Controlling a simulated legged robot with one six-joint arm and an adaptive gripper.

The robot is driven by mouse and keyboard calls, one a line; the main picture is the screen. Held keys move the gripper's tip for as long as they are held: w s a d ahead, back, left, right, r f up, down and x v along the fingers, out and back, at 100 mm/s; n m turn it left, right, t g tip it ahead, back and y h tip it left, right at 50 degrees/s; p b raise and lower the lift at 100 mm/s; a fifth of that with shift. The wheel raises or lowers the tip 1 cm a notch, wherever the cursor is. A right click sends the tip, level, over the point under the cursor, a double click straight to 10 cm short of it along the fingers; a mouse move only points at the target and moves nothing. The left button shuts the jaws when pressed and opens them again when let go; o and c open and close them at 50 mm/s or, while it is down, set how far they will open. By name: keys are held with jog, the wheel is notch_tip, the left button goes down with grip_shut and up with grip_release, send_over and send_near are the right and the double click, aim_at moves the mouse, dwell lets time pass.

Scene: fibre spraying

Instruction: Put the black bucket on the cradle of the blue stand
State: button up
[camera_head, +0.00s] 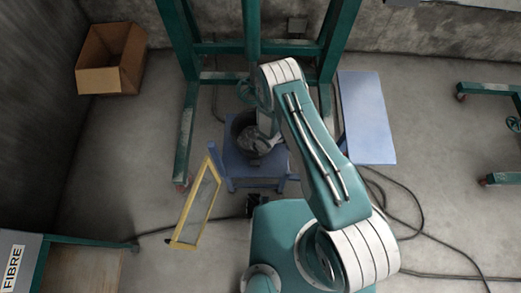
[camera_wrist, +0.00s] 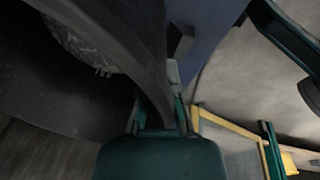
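The black bucket (camera_head: 246,124) is in the middle of the head view, over the top of the blue stand (camera_head: 235,165). I cannot tell whether it rests on the cradle or is held just above it. The bucket has grey-white stuff inside. In the wrist view the bucket's dark wall (camera_wrist: 135,45) runs in between the fingers of my gripper (camera_wrist: 158,98), one on each side. Whether they press on the wall is unclear. In the head view my arm hides the gripper and part of the bucket. The cradle is hidden beneath the bucket.
A yellow-framed panel (camera_head: 185,234) stands left of the stand. A blue-grey panel (camera_head: 366,118) is to the right. A green frame (camera_head: 187,130) rises behind. A cardboard box (camera_head: 97,80) is at the far left. Cables (camera_head: 408,216) lie on the floor at right.

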jog(key=o, duration=0.5)
jog(key=shift+c, duration=0.2)
notch_tip(320, 180, up, 12)
jog(key=s+d, duration=0.1)
jog(key=shift+s+d, duration=0.15)
jog(key=shift+d, duration=0.25)
